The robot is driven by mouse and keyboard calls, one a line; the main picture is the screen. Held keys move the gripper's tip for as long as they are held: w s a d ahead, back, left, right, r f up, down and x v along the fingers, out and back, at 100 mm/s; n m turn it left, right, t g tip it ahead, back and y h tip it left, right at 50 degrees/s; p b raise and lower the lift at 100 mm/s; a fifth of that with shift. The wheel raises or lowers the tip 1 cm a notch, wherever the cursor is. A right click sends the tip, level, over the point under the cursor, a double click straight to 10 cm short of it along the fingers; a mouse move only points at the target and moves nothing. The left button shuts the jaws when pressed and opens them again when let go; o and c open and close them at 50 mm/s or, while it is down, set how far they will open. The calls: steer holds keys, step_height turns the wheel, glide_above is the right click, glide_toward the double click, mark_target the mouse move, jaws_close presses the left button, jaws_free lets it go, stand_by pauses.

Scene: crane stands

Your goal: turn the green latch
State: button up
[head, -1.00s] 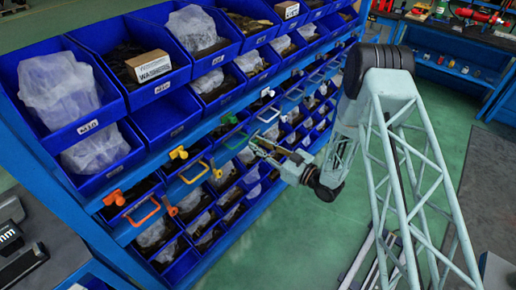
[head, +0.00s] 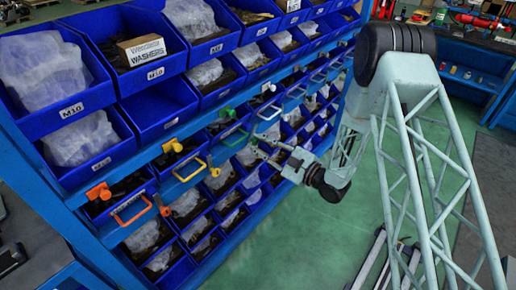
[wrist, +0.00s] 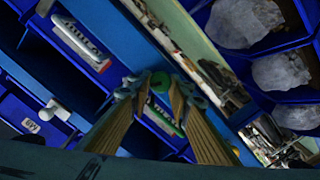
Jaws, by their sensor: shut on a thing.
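The green latch (wrist: 158,82) shows in the wrist view as a small round green knob between my fingertips. My gripper (wrist: 158,88) is shut on it, with one finger on each side. Most of the latch is hidden by the fingers, so its turn angle cannot be told. In the head view my gripper (head: 258,147) is at the rack front, just right of the green drawer handle (head: 235,137). Part of this handle also shows behind the fingers in the wrist view.
An orange handle (head: 130,210) and a yellow handle (head: 190,171), with knobs beside them, are to the left. A white handle (wrist: 80,41) and white knob (wrist: 53,109) are close by. Blue bins (head: 160,112) crowd the rack above. The green floor (head: 290,235) is open.

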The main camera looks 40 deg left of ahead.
steer(key=n+b, duration=0.3)
steer(key=shift+f+n+b, duration=0.15)
steer(key=shift+n+b, duration=0.15)
steer(key=shift+b, duration=0.1)
steer(key=shift+n+b, duration=0.55)
steer(key=shift+n, duration=1.15)
steer(key=o, duration=0.8)
steer(key=shift+o, duration=0.2)
steer(key=d, duration=1.2)
steer(key=shift+s, duration=0.3)
